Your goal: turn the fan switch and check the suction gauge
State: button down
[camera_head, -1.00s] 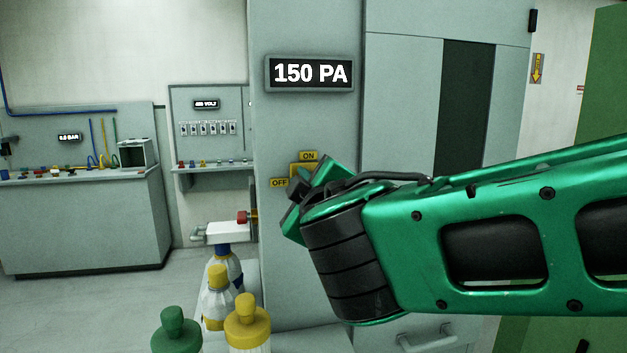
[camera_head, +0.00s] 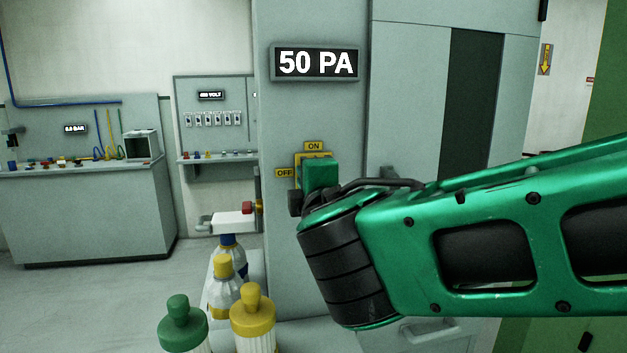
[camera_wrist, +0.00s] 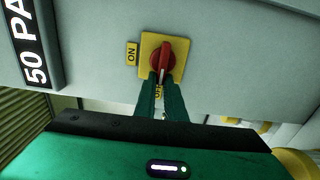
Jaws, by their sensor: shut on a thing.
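The fan switch (camera_wrist: 163,58) has a red handle on a yellow plate, seen in the wrist view. Its pale line points down at the OFF label (camera_wrist: 158,92), partly hidden by my fingers; the ON label (camera_wrist: 131,54) is to the left. My gripper (camera_wrist: 162,80) is shut on the handle's lower end. In the head view my gripper (camera_head: 318,175) covers the handle, leaving part of the yellow plate (camera_head: 300,158) visible. The suction gauge (camera_head: 316,63) above it reads 50 PA; it also shows in the wrist view (camera_wrist: 33,45).
Bottles with green, yellow and blue caps (camera_head: 252,312) stand close below, left of my arm. A grey cabinet (camera_head: 412,90) with a dark panel is behind my arm. A bench (camera_head: 85,215) stands at the far left, with open floor before it.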

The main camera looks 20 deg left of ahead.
jog(key=shift+w+d+f, duration=0.1)
jog(key=shift+w+d, duration=0.25)
jog(key=shift+w, duration=0.1)
jog(key=c, duration=1.8)
grip_release()
jog(key=shift+c, duration=0.2)
jog(key=shift+s, duration=0.15)
jog(key=v, duration=1.1)
jog(key=shift+a, duration=0.3)
jog(key=shift+s, duration=0.1)
